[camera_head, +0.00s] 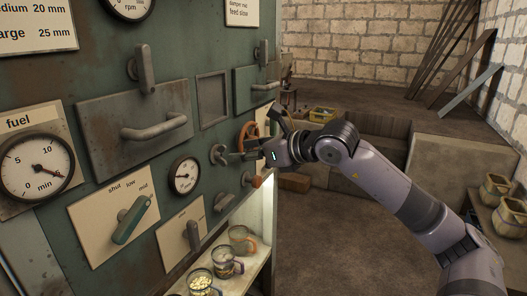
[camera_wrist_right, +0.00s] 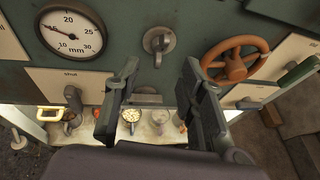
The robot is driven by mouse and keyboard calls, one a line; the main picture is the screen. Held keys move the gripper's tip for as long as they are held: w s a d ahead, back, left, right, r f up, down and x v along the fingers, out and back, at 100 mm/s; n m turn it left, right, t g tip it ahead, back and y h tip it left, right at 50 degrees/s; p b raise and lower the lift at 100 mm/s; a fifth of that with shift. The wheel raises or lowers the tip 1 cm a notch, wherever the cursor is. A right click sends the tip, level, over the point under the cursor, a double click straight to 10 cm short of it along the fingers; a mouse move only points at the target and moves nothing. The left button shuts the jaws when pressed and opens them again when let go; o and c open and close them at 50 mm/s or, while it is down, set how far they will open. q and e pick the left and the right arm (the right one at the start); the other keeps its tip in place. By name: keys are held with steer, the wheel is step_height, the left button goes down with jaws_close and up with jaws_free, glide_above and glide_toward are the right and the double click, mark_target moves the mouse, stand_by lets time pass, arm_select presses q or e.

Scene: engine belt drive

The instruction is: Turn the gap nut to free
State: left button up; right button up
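A grey metal knob with a downward lobe (camera_wrist_right: 158,42), which looks like the gap nut, sits on the green panel between the mm gauge (camera_wrist_right: 71,32) and a brown handwheel (camera_wrist_right: 235,60). It also shows in the head view (camera_head: 217,155), just left of my right gripper. No label on it is readable. My right gripper (camera_wrist_right: 160,68) is open, with its two fingers apart on either side of the knob's line and nothing held between them. In the head view my right gripper (camera_head: 236,156) is close to the panel; contact with the knob cannot be told. My left gripper is not in view.
The panel also carries a fuel gauge (camera_head: 36,166), a lever on a "shut low mid" plate (camera_head: 131,220) and drawer handles (camera_head: 155,127). A lit shelf (camera_head: 247,270) with glass jars (camera_head: 228,262) lies below. Open floor (camera_head: 320,240) is right of the panel.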

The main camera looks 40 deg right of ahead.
steer(key=shift+v, duration=2.65)
